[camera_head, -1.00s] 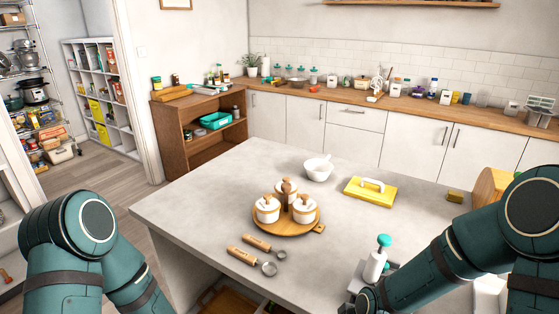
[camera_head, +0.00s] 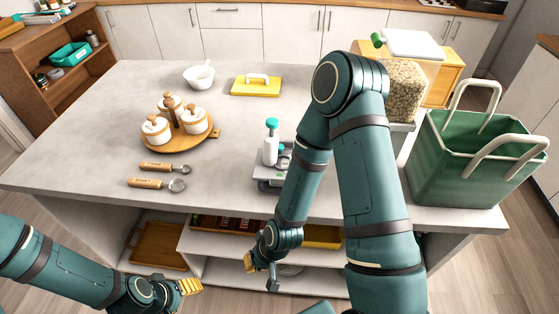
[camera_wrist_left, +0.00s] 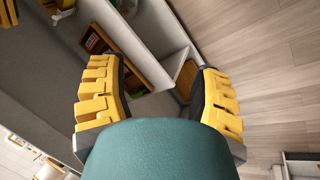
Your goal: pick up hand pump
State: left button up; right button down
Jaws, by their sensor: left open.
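The hand pump, a white bottle with a teal top (camera_head: 270,148), stands upright near the front edge of the grey island counter (camera_head: 85,130). It is on or beside a low grey item (camera_head: 268,178), partly hidden by my right arm. My left gripper (camera_head: 190,287) is low at the front left, below the counter top and well apart from the pump. In the left wrist view its yellow-padded fingers (camera_wrist_left: 158,72) are spread with nothing between them. My right gripper (camera_head: 262,270) hangs in front of the shelves below the pump; its opening is unclear.
A round wooden tray (camera_head: 209,133) with white jars, two wooden-handled scoops (camera_head: 160,185), a white mortar (camera_head: 199,77) and a yellow float (camera_head: 255,86) are on the counter. A green basket (camera_head: 455,165) stands at the right. Open shelves (camera_head: 215,240) lie under the counter.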

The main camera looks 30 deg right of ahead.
aim_at(271, 145)
jog(key=i+j, duration=0.15)
jog(key=j, duration=0.25)
jog(key=i+j+z, duration=0.1)
jog(key=j, duration=0.25)
jog(key=i+j, duration=0.15)
jog(key=j, duration=0.25)
jog(key=i+j+z, duration=0.1)
jog(key=j, duration=0.3)
jog(key=z, duration=1.5)
jog(key=j, duration=0.1)
